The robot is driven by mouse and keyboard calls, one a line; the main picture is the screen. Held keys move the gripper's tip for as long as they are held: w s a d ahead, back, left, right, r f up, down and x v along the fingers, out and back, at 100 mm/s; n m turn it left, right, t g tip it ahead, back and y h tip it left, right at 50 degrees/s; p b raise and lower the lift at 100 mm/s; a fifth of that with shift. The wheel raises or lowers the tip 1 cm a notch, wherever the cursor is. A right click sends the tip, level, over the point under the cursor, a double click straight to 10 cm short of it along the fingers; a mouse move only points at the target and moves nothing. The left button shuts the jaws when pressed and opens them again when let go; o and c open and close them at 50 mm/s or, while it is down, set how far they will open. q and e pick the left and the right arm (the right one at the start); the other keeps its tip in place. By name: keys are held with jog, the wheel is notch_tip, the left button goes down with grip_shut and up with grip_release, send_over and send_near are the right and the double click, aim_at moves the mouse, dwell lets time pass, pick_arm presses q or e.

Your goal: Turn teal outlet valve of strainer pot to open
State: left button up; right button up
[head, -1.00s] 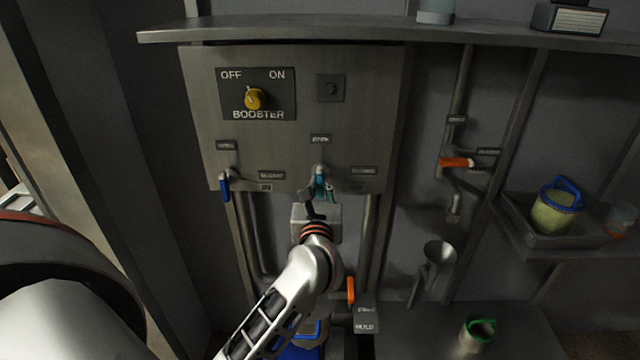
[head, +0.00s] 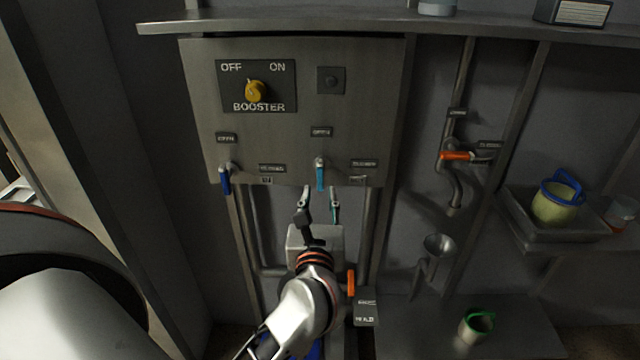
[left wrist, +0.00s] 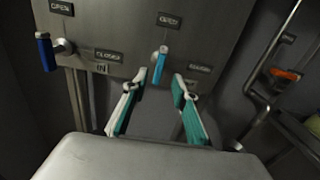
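The teal valve handle (head: 320,176) hangs straight down from its pivot on the lower edge of the grey panel (head: 300,110). In the left wrist view the teal handle (left wrist: 159,66) points down, slightly tilted, under an OPEN label (left wrist: 168,20); another label sits to its right. My right gripper is not in view.
A blue valve handle (head: 225,181) hangs left of the teal one. A yellow booster knob (head: 255,91) is above. Orange handles sit on the right pipe (head: 456,156) and lower down (head: 351,283). A funnel (head: 438,246) and a shelf tray (head: 560,232) are to the right.

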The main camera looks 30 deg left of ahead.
pick_arm(q)
jog(key=v, duration=0.4)
dwell(0.5)
jog(key=s+d+f+m+t+h, duration=0.2)
jog(key=d+f+m+h, duration=0.35)
jog(key=m, duration=1.05)
jog(key=s+d+f+m+t+h, duration=0.15)
jog(key=d+f+m+h, duration=0.45)
jog(key=m, duration=1)
jog(key=s+f+m+g, duration=0.4)
jog(key=s+f+m, duration=0.2)
jog(key=f, duration=0.6)
jog(key=s+a+f+m+g, duration=0.1)
jog(key=s+f+m+g, duration=0.3)
jog(key=f, duration=0.8)
jog(key=s+m, duration=0.2)
jog(key=m, duration=0.2)
jog(key=shift+m, duration=0.4)
